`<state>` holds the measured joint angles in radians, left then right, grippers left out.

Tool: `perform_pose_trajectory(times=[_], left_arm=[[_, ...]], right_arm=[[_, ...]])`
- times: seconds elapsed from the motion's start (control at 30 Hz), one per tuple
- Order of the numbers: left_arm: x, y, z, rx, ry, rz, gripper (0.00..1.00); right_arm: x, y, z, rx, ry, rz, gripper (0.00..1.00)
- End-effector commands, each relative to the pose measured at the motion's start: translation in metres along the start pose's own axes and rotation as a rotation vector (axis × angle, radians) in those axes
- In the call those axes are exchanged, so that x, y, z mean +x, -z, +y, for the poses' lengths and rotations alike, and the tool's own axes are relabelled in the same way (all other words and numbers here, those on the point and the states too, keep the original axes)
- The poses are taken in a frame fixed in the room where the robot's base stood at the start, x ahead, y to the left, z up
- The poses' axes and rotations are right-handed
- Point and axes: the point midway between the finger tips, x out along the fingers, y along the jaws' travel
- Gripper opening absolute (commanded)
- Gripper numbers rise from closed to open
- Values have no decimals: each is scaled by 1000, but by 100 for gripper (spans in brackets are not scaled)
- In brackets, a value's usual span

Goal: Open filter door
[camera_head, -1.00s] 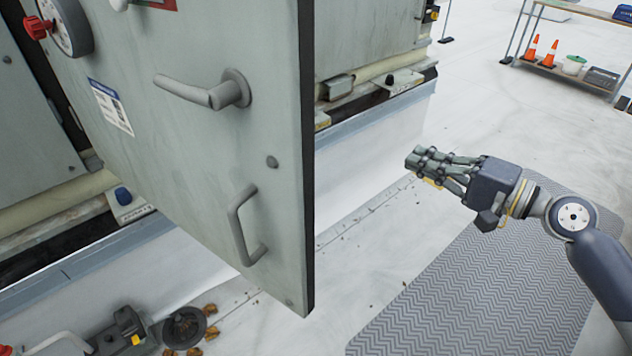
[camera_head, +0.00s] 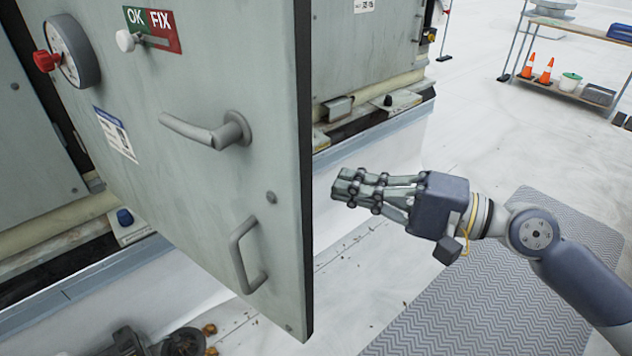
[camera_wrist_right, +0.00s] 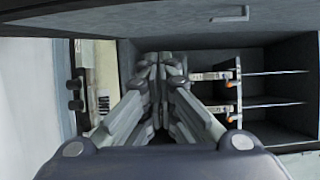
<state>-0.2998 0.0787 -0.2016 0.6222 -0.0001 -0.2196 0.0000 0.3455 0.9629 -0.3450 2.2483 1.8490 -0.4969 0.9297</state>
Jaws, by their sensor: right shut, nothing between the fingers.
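The filter door (camera_head: 200,190) is a grey-green panel that stands swung out from the unit, with its dark free edge toward my right gripper. It carries a lever handle (camera_head: 205,130), a D-shaped pull handle (camera_head: 243,255), a dial with a red knob (camera_head: 70,52) and an OK/FIX slider (camera_head: 150,30). My right gripper (camera_head: 348,187) is shut and empty, just right of the door's free edge and apart from it in the head view. In the right wrist view its closed fingers (camera_wrist_right: 160,85) point toward a dark compartment with shelves (camera_wrist_right: 265,100). My left gripper is out of view.
A grey patterned mat (camera_head: 500,285) lies on the white roof under my right arm. A shelf rack (camera_head: 575,90) with orange cones stands at the back right. More of the cooler's casing (camera_head: 370,50) is behind the door.

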Motion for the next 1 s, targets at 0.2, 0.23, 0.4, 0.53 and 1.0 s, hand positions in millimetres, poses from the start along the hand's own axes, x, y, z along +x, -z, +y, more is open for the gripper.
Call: perform_pose_trajectory(times=[0.2,0.23,0.4,0.53,1.0], left_arm=[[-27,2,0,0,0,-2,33],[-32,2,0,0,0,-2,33],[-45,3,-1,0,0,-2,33],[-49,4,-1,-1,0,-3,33],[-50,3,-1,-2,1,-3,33]], right_arm=[[37,-2,-7,0,2,-3,0],[36,-9,-6,1,-2,-3,0],[40,-29,-4,1,-1,-1,0],[42,-36,-2,0,-1,-1,0],[43,-39,0,-1,0,0,0]])
